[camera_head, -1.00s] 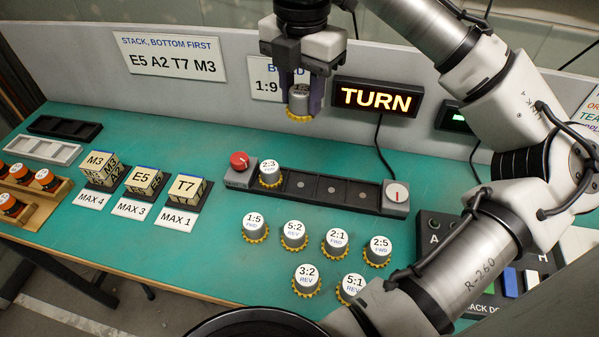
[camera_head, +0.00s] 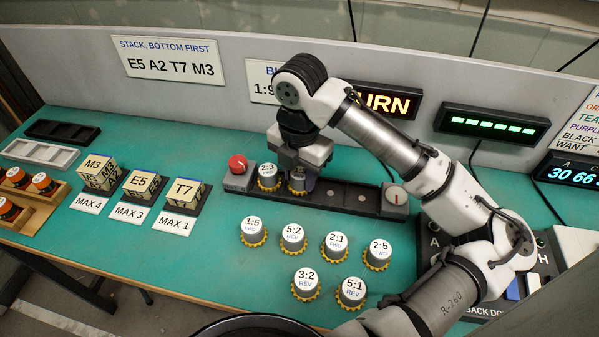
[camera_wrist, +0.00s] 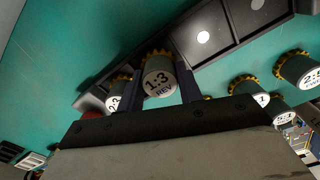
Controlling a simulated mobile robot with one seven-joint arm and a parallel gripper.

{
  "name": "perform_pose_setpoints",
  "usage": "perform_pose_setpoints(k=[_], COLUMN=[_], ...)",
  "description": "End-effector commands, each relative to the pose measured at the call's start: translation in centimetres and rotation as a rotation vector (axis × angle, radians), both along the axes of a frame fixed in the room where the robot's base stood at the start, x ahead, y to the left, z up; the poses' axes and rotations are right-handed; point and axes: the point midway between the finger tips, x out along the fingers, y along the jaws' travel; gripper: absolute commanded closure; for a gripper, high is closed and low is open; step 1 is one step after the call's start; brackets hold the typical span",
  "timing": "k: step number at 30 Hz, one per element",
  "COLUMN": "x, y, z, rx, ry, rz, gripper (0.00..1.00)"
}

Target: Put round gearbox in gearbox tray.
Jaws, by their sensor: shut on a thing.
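A round gearbox marked 1:3 REV (camera_wrist: 160,78), grey with a yellow toothed base, is between the fingers of my gripper (camera_head: 299,178), which is shut on it. In the head view the held gearbox (camera_head: 297,183) is low at the second place of the dark gearbox tray (camera_head: 375,204), right beside the 2:3 gearbox (camera_head: 267,176) in the first place. I cannot tell whether its base touches the tray floor. The tray places to its right are empty and also show in the wrist view (camera_wrist: 240,18).
Several loose gearboxes, such as 5:2 REV (camera_head: 292,237), stand on the green bench (camera_head: 190,265) in front of the tray. Marked cubes (camera_head: 142,183) stand at left. Lit signs (camera_head: 493,124) stand behind.

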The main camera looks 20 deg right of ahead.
Motion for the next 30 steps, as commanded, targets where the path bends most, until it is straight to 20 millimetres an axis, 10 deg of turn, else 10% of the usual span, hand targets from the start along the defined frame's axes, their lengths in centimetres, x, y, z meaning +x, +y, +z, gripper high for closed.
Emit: perform_pose_setpoints(k=[12,13,17,30], x=[0.0,0.0,0.0,0.1], y=[0.0,0.0,0.0,0.0], z=[-0.7,-0.6,-0.5,0.8], rx=[0.001,0.0,0.0,-0.001], ry=[-0.001,0.0,0.0,-0.004], rz=[0.001,0.001,0.001,0.001], gripper=[0.89,0.61,0.44,0.43])
